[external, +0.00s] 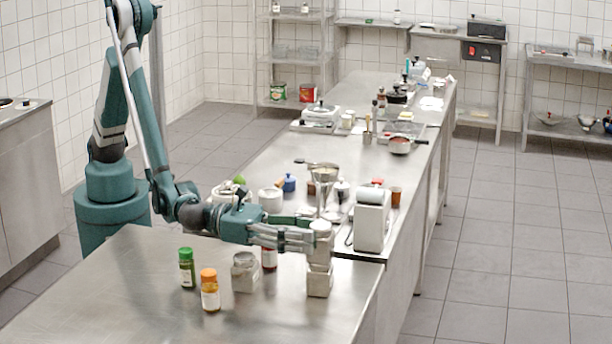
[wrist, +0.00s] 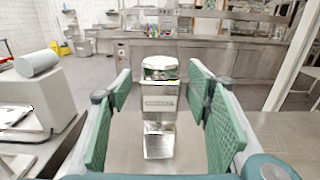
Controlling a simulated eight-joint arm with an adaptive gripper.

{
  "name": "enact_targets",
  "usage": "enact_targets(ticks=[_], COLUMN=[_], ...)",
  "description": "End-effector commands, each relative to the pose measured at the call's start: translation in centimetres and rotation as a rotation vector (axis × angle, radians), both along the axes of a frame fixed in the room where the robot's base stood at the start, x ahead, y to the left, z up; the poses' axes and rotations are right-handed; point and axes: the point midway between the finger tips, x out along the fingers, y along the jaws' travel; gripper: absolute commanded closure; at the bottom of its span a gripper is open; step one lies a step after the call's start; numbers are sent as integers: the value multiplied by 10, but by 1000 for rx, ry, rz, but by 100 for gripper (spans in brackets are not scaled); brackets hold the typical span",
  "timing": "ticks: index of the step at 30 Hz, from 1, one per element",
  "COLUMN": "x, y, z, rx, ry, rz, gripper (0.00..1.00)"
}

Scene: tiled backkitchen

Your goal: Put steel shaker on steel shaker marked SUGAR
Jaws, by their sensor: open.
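Two steel shakers stand one above the other near the table's right edge. The upper steel shaker (external: 321,228) appears to rest upright on the lower steel shaker (external: 319,282). In the wrist view the upper shaker (wrist: 159,104) has a shiny round lid and a label strip that I cannot read; part of the lower shaker (wrist: 158,146) shows beneath it. My gripper (external: 304,238) is open, with fingers on both sides of the upper shaker; in the wrist view (wrist: 162,110) gaps show between the pads and the shaker.
Another steel shaker (external: 245,273), an orange-capped bottle (external: 209,291) and a green-capped bottle (external: 187,269) stand left. A red-labelled jar (external: 269,258) is partly behind my gripper. A white scale-like device (external: 371,222) stands behind right.

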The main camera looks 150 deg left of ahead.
Motion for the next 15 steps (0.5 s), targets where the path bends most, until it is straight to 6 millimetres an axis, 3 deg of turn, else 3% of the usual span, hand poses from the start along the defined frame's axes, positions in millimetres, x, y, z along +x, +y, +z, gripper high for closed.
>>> enact_targets(ticks=[9,15], x=[-37,-53], y=[-39,-54], z=[1,1], rx=[0,0], ry=[0,0], rz=[-3,-2], gripper=[50,50])
